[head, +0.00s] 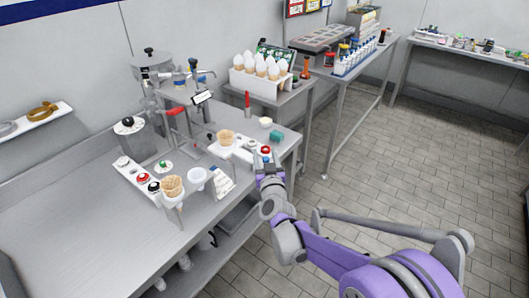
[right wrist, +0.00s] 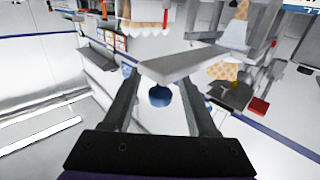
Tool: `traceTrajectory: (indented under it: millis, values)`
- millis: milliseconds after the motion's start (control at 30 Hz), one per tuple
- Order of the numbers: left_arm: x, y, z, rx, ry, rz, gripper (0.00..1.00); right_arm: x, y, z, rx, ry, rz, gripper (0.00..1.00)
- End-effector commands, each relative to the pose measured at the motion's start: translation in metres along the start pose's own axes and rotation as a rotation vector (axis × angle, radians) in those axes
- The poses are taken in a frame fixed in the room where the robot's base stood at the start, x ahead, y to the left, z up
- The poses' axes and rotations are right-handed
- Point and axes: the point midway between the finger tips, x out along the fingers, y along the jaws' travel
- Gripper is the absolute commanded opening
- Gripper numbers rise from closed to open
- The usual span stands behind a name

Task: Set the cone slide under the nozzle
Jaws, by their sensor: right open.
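The white cone slide (head: 246,147) lies on the steel counter, with a wafer cone (head: 226,137) standing at its left end. In the right wrist view the slide (right wrist: 180,65) shows as a pale plate with a blue knob (right wrist: 159,95) at its near end. My right gripper (head: 267,164) is at the slide's right end. In the right wrist view its open fingers (right wrist: 160,84) stand on either side of the knob; I cannot tell whether they touch it. The dispensing machine (head: 192,76) stands behind to the left; its nozzle is not clear. My left gripper is not in view.
A white panel with coloured knobs (head: 138,176), another cone (head: 172,186) and a white cup (head: 196,175) are at the left. A red lever (head: 175,111) is near the machine. A rack of cones (head: 244,81) stands behind. The counter's front left is clear.

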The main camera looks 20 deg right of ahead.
Motion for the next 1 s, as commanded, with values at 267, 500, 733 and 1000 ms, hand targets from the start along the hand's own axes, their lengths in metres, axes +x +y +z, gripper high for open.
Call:
traceTrajectory:
  millis: [267, 500, 733, 1000]
  values:
    - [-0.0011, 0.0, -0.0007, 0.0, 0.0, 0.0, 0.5, 0.0099, 0.0001, 0.0003, 0.0, 0.0, 0.0, 0.58]
    - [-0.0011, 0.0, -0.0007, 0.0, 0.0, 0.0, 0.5, 0.0095, 0.0002, 0.0003, 0.0, 0.0, 0.0, 0.4]
    - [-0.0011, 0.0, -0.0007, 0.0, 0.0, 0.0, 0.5, 0.0094, 0.0002, 0.0002, 0.0, 0.0, 0.0, 0.0]
    - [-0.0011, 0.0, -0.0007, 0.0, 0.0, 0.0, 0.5, 0.0094, 0.0002, 0.0002, 0.0, 0.0, 0.0, 0.0]
